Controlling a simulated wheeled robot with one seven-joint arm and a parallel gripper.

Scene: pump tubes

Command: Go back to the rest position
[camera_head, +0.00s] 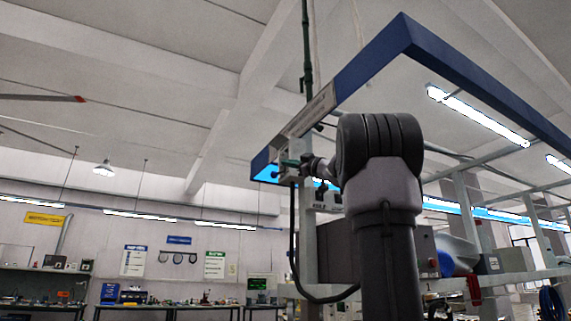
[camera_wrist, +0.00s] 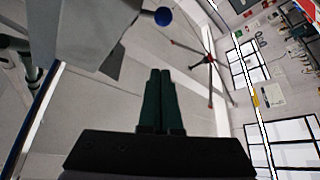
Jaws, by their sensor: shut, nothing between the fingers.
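My gripper (camera_wrist: 160,78) shows at the bottom middle of the wrist view. Its two dark green fingers lie side by side, shut and empty. Behind them the wrist view shows pale ceiling and a wall with windows, turned on its side. In the head view my own arm rises at the right of centre and hides part of a frame with a dark blue top beam (camera_head: 372,62). No pump tube can be told for sure in either view.
A grey block-like part (camera_wrist: 85,30) with a blue ball knob (camera_wrist: 163,16) is close by at the upper left of the wrist view. A green vertical pipe (camera_head: 307,50) hangs by the frame. A black hose (camera_head: 293,240) loops beneath. Workbenches (camera_head: 165,306) line the far wall.

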